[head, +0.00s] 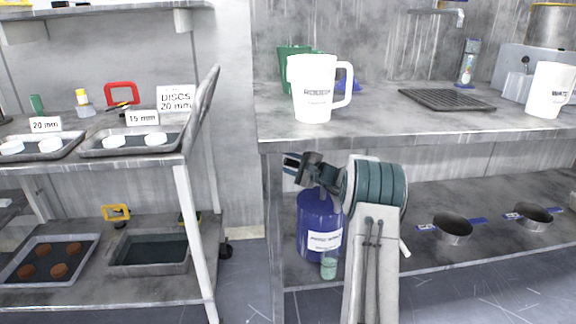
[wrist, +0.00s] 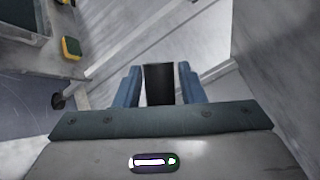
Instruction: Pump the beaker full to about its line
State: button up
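A blue drum (head: 318,218) with a white label stands on the lower shelf under the bench. A small pale green, see-through beaker (head: 328,268) stands at its front; its line and fill level are too small to read. My gripper (head: 291,163) is above the drum's top, pointing left, just below the bench top. My wrist and arm hide most of the pump on the drum. In the wrist view, a dark block (wrist: 159,84) shows between the gripper's blue fingers; I cannot tell whether it is gripped or what it is.
The bench top (head: 420,126) is close above my gripper, with a white jug (head: 312,90) on it. Two dark pans (head: 453,228) (head: 533,215) sit to the right on the lower shelf. A cart (head: 195,225) with trays stands at left; floor shows between.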

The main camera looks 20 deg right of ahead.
jog(key=shift+w, duration=0.1)
grip_shut()
jog(key=shift+a+f+n+b, duration=0.3)
jog(key=shift+f+b, duration=0.15)
jog(key=shift+b, duration=0.15)
grip_release()
